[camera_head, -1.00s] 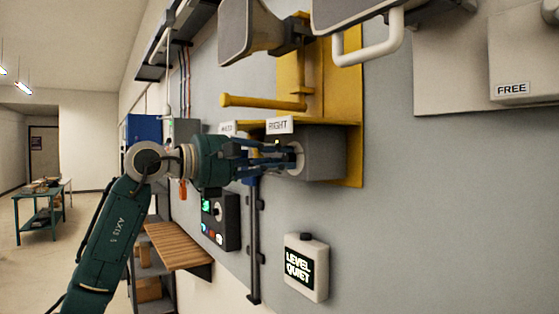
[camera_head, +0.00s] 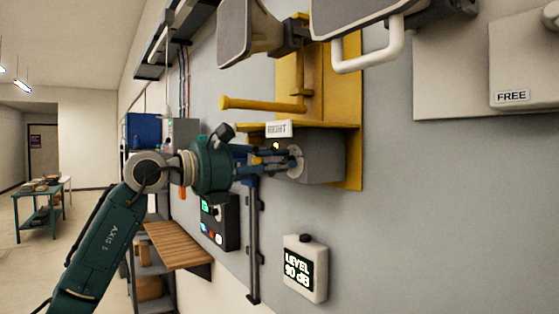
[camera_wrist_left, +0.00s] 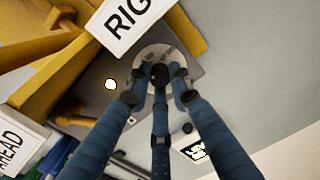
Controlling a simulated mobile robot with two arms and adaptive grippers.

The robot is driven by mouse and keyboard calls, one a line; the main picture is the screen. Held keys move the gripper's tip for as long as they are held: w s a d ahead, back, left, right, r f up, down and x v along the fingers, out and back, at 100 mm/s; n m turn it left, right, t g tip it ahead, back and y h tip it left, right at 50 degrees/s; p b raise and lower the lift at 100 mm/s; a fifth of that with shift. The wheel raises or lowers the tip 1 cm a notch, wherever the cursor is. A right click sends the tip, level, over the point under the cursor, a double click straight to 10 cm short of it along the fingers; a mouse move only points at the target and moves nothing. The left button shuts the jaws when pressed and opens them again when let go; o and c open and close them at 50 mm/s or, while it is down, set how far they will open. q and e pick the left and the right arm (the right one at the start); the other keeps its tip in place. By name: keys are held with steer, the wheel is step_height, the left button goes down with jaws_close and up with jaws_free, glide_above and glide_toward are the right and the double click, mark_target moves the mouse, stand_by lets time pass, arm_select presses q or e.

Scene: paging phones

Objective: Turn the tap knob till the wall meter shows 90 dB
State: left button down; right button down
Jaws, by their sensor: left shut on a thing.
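The tap knob (camera_head: 297,160) is a pale round disc on the left end of a grey box (camera_head: 325,157) on the wall. My left gripper (camera_head: 286,161) has its fingers closed around the knob's centre. In the left wrist view its three blue fingers (camera_wrist_left: 162,78) meet on the pale disc (camera_wrist_left: 153,52), and the gripped part is mostly hidden. The white wall meter (camera_head: 304,268) reads "LEVEL" and a small number in dB that looks like 90, though its first digit is hard to read. A light (camera_head: 276,146) glows by the knob. My right gripper is not in view.
A yellow bracket (camera_head: 347,95) with a yellow bar (camera_head: 262,103) and a "RIGHT" sign (camera_head: 279,129) sits just above my gripper. Grey horns (camera_head: 249,30) hang higher. Below are a control box (camera_head: 228,232) and a wooden shelf (camera_head: 176,245). The wall right of the meter is clear.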

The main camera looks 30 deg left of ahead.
arm_select(q)
steer(key=n, duration=0.2)
steer(key=f+n, duration=0.1)
steer(key=n, duration=0.2)
steer(key=shift+w+d+p, duration=0.15)
steer(key=shift+d+p, duration=0.05)
steer(key=shift+p, duration=0.1)
stand_by(0.4)
steer(key=c, duration=1.7)
jaws_free()
steer(key=shift+o, duration=0.7)
steer(key=shift+a+r, duration=0.1)
steer(key=shift+r, duration=0.05)
steer(key=v, duration=1.2)
